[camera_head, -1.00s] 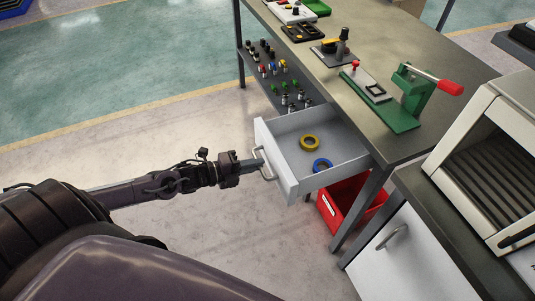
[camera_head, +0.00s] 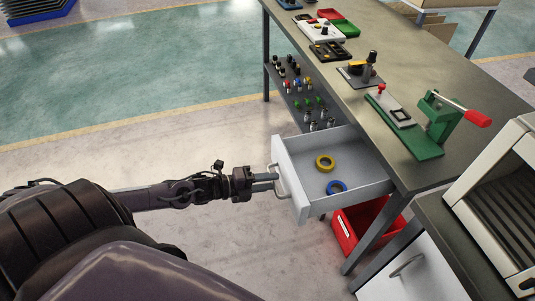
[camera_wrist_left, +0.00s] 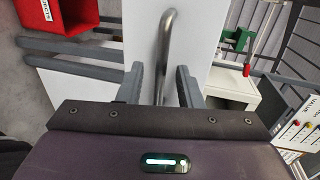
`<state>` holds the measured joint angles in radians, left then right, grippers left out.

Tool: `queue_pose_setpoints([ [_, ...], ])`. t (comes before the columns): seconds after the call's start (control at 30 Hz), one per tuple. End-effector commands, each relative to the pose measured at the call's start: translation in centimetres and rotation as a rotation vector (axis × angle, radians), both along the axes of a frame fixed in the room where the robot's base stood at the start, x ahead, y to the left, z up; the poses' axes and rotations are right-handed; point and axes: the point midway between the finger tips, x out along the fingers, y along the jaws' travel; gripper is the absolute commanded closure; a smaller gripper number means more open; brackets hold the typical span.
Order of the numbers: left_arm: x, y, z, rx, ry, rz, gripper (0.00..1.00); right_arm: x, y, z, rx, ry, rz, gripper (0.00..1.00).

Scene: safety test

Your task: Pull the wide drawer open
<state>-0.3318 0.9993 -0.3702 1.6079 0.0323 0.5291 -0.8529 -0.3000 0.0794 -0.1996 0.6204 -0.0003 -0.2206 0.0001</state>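The wide drawer (camera_head: 292,187) is a light grey drawer under the workbench. It is pulled out, with its inside showing. Its metal bar handle (camera_head: 279,182) also shows in the left wrist view (camera_wrist_left: 165,45). My left gripper (camera_head: 268,183) is at the handle. In the left wrist view its two fingers (camera_wrist_left: 160,88) stand apart, with the bar between them and gaps at the sides. My right gripper is not in view.
A red bin (camera_head: 347,231) stands on the floor under the drawer. The workbench (camera_head: 425,80) carries a green lever press (camera_head: 437,120) and other fixtures. A lower shelf (camera_head: 300,98) holds several small parts. A white cabinet (camera_head: 412,275) is at the lower right. The floor left of the drawer is clear.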

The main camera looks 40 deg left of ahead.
Motion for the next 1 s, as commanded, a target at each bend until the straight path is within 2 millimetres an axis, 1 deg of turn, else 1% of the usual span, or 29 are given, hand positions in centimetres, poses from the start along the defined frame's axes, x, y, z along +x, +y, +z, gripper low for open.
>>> queue_pose_setpoints([
  [0.17,-0.5,0.4,0.1,0.0,0.002,0.0,0.68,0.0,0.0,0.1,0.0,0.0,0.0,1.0],
  [0.5,-4.4,3.3,1.1,0.001,0.004,-0.002,0.68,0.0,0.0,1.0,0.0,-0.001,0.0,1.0],
  [0.6,-5.2,4.1,1.4,0.001,0.003,0.0,0.68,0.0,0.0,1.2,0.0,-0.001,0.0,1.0],
  [0.77,-5.9,4.6,1.6,0.0,0.002,0.0,0.68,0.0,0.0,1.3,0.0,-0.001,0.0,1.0],
  [1.0,-6.0,4.7,1.6,0.0,0.0,0.0,0.68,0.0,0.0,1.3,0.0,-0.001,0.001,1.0],
])
